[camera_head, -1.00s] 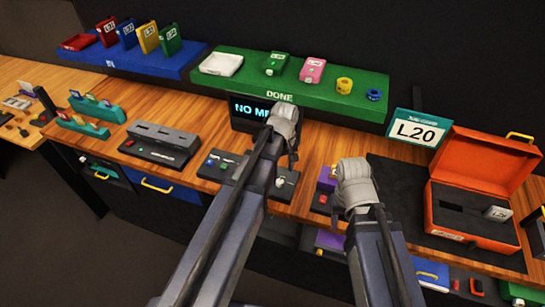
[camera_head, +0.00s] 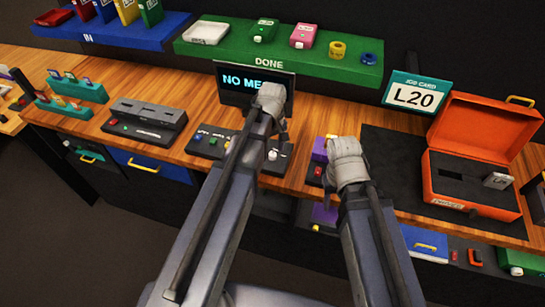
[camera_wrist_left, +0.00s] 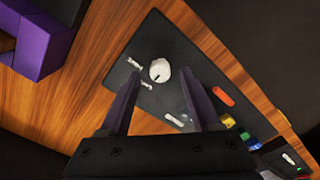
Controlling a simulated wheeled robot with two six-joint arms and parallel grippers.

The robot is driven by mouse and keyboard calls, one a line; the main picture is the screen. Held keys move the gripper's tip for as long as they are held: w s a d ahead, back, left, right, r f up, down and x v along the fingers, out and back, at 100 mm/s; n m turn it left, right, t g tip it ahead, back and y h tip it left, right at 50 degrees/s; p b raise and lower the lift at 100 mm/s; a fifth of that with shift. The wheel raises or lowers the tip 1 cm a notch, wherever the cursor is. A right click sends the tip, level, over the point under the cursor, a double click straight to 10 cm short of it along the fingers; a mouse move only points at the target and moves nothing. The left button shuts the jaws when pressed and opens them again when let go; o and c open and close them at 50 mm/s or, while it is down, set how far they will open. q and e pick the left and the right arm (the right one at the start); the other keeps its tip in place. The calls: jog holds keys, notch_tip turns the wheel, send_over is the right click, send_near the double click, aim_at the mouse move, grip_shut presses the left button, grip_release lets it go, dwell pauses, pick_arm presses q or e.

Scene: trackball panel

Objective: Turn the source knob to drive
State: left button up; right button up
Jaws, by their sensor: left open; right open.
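The source knob looks to be the round white knob (camera_wrist_left: 159,70) with a dark pointer line, on a dark control panel (camera_wrist_left: 150,35) in the left wrist view. White label marks beside it are too small to read. My left gripper (camera_wrist_left: 160,84) is open, with one finger on each side just short of the knob in that picture; contact does not show. In the head view the knob (camera_head: 272,155) sits on the panel (camera_head: 205,146), right of my left arm. My right gripper (camera_head: 346,160) is further right, fingertips hidden.
An orange slider-like part (camera_wrist_left: 223,96) and coloured buttons (camera_wrist_left: 236,128) lie along the panel. A purple block (camera_wrist_left: 40,45) stands nearby. A monitor (camera_head: 232,82) stands behind the panel. An open orange case (camera_head: 455,205) is at the right; a grey slotted device (camera_head: 145,118) is left.

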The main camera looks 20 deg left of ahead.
pick_arm(q)
jog(key=shift+f+b, duration=0.35)
jog(key=shift+f, duration=0.45)
grip_shut()
